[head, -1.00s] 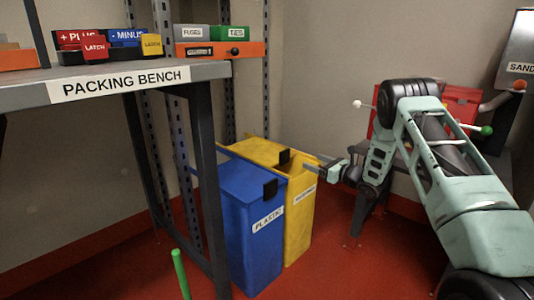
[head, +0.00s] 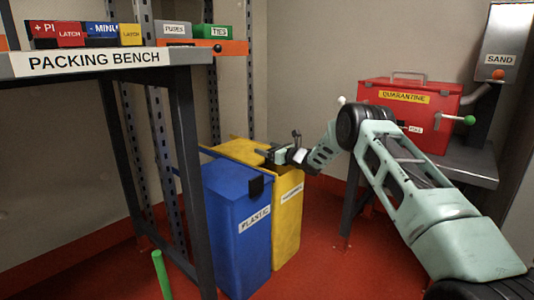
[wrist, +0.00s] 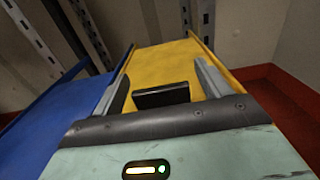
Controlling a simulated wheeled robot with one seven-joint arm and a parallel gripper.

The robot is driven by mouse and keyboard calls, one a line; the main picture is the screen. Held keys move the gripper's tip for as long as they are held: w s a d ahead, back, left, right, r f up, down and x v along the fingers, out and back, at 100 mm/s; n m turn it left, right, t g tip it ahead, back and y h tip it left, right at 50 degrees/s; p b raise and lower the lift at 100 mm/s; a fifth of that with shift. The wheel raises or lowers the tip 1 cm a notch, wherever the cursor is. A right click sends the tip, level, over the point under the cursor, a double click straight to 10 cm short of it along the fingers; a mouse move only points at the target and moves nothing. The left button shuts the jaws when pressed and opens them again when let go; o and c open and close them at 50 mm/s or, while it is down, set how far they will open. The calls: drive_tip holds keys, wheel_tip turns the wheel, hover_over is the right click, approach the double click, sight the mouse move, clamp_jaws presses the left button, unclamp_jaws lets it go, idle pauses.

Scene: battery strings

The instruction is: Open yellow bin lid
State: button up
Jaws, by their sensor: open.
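The yellow bin (head: 287,222) stands behind and to the right of the blue bin, with its lid (head: 236,149) lying closed on top. In the wrist view the yellow lid (wrist: 160,62) fills the middle, with a dark handle tab (wrist: 161,97) near its front edge. My gripper (head: 266,153) is at the front edge of the yellow lid. Its two fingers are apart, one on each side of the dark tab in the wrist view (wrist: 158,85). I cannot tell whether either finger touches the tab or lid.
The blue bin (head: 240,235) labelled PLASTIC stands close at the left. The packing bench (head: 100,62) is further left, a green post (head: 161,272) in front. A red quarantine box (head: 408,112) sits on a grey stand at the right.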

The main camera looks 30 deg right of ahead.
sight(253, 153)
drive_tip(key=shift+w+a, duration=0.15)
drive_tip(key=shift+w, duration=0.25)
drive_tip(key=c, duration=1.4)
drive_tip(key=b+x, duration=0.4)
drive_tip(key=x, duration=0.3)
drive_tip(key=shift+w+f, duration=0.1)
drive_tip(key=shift+w, duration=0.1)
drive_tip(key=shift+w+a, duration=0.1)
drive_tip(key=shift+w, duration=0.15)
drive_tip(key=o, duration=1.4)
